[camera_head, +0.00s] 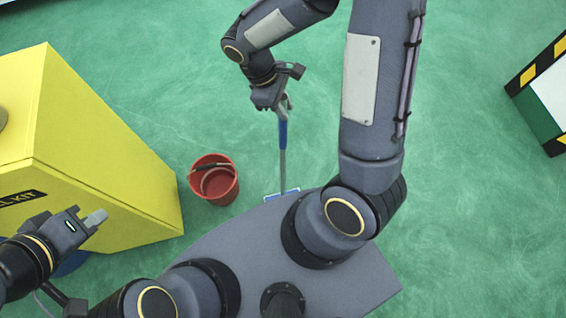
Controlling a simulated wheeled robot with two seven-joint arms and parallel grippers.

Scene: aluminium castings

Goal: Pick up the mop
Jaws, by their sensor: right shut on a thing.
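The mop (283,136) stands roughly upright on the green floor, with a blue section on its grey handle. Its blue and white head (271,196) is at the bottom, partly hidden behind my body. My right gripper (285,104) is shut on the upper part of the mop handle. My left gripper (95,217) is at the lower left, in front of the yellow box and away from the mop. Whether its fingers are apart is not clear from this angle.
A red bucket (215,181) stands on the floor just left of the mop. A large yellow box (85,150) fills the left side. A white and green block with black and yellow edging (545,95) is at the right edge. Open green floor lies around the mop's right.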

